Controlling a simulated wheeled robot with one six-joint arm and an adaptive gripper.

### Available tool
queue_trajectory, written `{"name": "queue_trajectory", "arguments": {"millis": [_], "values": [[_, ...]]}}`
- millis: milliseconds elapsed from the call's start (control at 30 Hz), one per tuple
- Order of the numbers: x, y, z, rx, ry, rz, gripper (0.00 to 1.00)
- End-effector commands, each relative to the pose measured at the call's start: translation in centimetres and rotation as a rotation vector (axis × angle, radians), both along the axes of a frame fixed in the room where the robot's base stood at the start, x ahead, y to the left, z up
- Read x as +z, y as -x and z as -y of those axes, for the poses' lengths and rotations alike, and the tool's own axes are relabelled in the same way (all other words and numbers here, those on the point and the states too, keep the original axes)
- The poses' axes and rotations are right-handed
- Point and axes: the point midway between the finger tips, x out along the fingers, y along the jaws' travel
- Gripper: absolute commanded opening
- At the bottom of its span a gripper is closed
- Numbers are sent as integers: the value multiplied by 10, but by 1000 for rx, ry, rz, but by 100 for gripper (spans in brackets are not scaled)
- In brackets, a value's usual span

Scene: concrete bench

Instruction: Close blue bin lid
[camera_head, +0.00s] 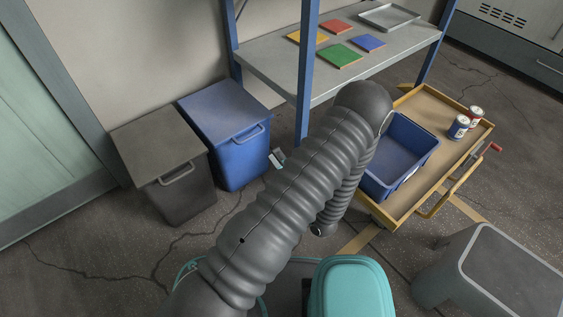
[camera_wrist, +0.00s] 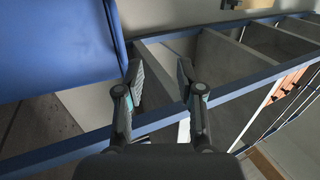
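The blue bin (camera_head: 238,160) stands on the floor against the wall in the head view. Its blue lid (camera_head: 218,106) lies flat across the top and looks closed, with a handle (camera_head: 248,135) on the front. In the wrist view, a large blue surface (camera_wrist: 55,45), likely the bin, fills the upper left. My gripper (camera_wrist: 158,68) is open with nothing between its fingers. It is to the right of that blue surface, apart from it. In the head view, my arm hides most of the gripper; a small pale piece by the bin's right side may be its fingertip.
A dark grey bin (camera_head: 178,185) stands left of the blue bin. A blue-framed shelf (camera_head: 285,75) with coloured tiles is behind. A yellow-edged cart (camera_head: 440,105) holds a blue crate (camera_head: 412,172) and two cans. A grey stool (camera_head: 500,275) is at lower right.

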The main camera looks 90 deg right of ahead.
Motion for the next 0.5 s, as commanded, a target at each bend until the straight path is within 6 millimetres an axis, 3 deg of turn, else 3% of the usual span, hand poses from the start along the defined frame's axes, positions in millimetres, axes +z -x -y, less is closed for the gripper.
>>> {"name": "queue_trajectory", "arguments": {"millis": [200,500], "values": [[0,11,-13,0,-1,1,37],[0,12,-15,1,-1,0,37]]}}
